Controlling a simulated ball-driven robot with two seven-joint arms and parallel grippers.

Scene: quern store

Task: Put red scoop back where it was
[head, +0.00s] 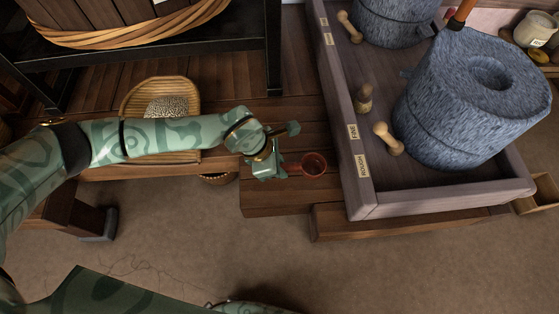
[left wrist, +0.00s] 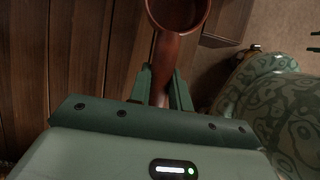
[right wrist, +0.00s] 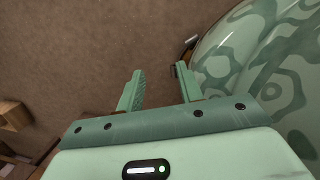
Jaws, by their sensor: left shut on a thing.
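The red scoop (head: 314,164) shows in the head view over the wooden boards, left of the grey quern tray. My left gripper (head: 279,168) is shut on its handle, with the bowl pointing right. In the left wrist view the scoop's handle (left wrist: 161,82) runs between the fingers of the left gripper (left wrist: 160,72), and the bowl is cut off by the top edge. I cannot tell whether the scoop touches the boards. My right gripper (right wrist: 160,77) is open and empty above the brown floor in the right wrist view.
A wicker basket (head: 127,108) with speckled contents lies beneath my left arm. A black-framed stand (head: 274,50) is at the back. The front floor is mostly clear.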

